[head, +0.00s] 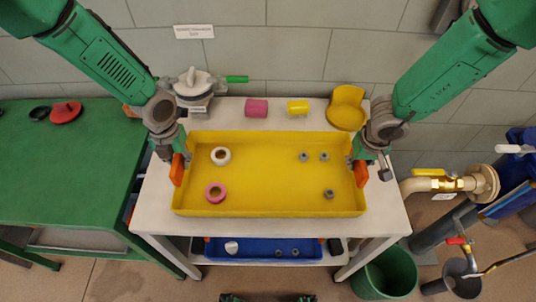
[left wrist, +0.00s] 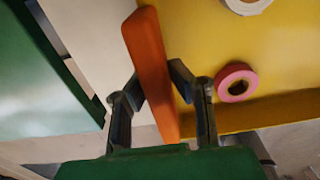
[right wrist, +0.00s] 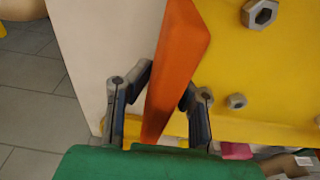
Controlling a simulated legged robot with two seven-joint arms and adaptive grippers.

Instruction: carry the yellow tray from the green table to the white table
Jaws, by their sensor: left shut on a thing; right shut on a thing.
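The yellow tray (head: 265,170) is over the white table (head: 387,215) in the head view, level as far as I see; I cannot tell if it touches the top. It holds a white ring (head: 221,156), a pink ring (head: 215,193) and several grey nuts (head: 324,157). My left gripper (head: 180,160) is shut on the tray's left orange handle (left wrist: 152,70). My right gripper (head: 357,162) is shut on the right orange handle (right wrist: 176,70). The green table (head: 70,165) stands to the left.
A blue tray (head: 265,249) sits on the lower shelf. A green bin (head: 386,274) and pipes (head: 482,184) are at right.

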